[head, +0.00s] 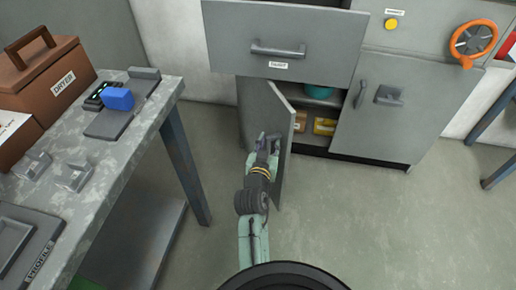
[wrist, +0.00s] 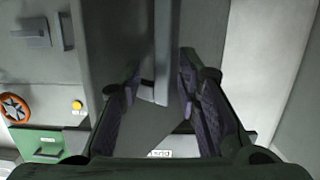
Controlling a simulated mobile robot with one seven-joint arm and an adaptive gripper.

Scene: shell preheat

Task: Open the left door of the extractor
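The extractor is a grey cabinet with two lower doors. Its left door (head: 284,115) stands partly open, swung outward, with shelves showing behind it. The right door (head: 385,118) is shut. My gripper (head: 270,142) is at the left door's handle, low in front of the cabinet.
A drawer (head: 283,38) juts out above the doors. Inside the cabinet are a teal bowl (head: 319,91) and a yellow box (head: 325,126). A metal table (head: 75,150) with a brown dryer case (head: 42,75) stands left.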

